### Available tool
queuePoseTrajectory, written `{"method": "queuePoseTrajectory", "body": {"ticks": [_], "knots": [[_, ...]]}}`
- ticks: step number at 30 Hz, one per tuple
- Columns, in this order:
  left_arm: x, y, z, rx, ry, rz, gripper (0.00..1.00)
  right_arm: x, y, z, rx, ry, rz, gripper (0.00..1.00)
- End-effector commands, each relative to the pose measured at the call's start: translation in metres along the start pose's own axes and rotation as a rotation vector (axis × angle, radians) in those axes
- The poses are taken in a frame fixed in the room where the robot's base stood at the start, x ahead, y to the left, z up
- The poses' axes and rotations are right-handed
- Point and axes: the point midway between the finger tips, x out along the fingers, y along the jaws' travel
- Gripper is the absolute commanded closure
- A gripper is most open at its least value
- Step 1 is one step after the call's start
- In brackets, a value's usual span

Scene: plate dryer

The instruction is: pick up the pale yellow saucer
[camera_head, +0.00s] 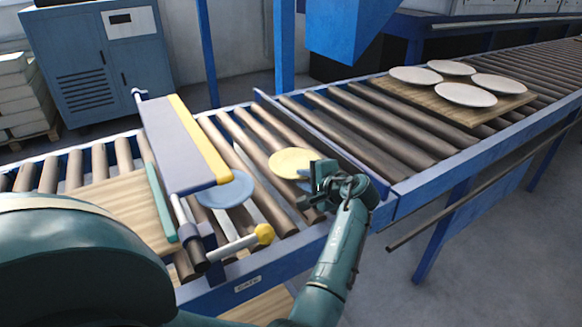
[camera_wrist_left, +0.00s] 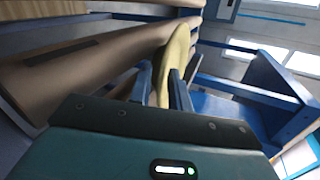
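The pale yellow saucer (camera_head: 291,161) is on the roller conveyor in the head view, at the middle of the picture. My left gripper (camera_head: 318,180) is at its right-hand rim, and the arm hides part of that side. In the left wrist view the yellow saucer (camera_wrist_left: 166,85) shows nearly edge-on between the two fingers of my left gripper (camera_wrist_left: 160,85). The fingers stand apart on either side of the rim, with a small gap on the left one; contact on the right one is unclear. My right gripper is not in view.
A blue saucer (camera_head: 226,189) lies left, beside a grey and yellow barrier (camera_head: 185,145) over the conveyor. A yellow knob (camera_head: 264,234) sticks out at the front edge. Several pale plates rest on a wooden board (camera_head: 400,92) farther right. Blue side rails (camera_head: 420,180) edge the rollers.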

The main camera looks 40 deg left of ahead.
Motion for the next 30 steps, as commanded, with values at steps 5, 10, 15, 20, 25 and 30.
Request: {"method": "queuePoseTrajectory", "body": {"ticks": [5, 10, 15, 20, 25, 30], "knots": [[-0.001, -0.001, 0.000, 0.000, 0.000, 0.000, 0.81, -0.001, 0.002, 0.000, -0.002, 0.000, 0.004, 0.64], [0.000, -0.001, 0.000, 0.000, 0.000, 0.000, 0.94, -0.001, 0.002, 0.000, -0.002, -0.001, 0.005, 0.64], [0.000, 0.000, 0.000, 0.000, 0.000, 0.000, 1.00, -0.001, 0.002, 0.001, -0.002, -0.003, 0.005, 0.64], [0.000, 0.000, 0.000, 0.000, 0.000, 0.000, 1.00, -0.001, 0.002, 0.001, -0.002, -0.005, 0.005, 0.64], [0.000, -0.001, 0.000, -0.001, 0.000, -0.002, 1.00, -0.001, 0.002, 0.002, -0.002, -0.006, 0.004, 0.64], [-0.005, -0.012, 0.002, -0.005, 0.000, -0.003, 1.00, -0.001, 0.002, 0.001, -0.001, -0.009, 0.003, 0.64]]}}
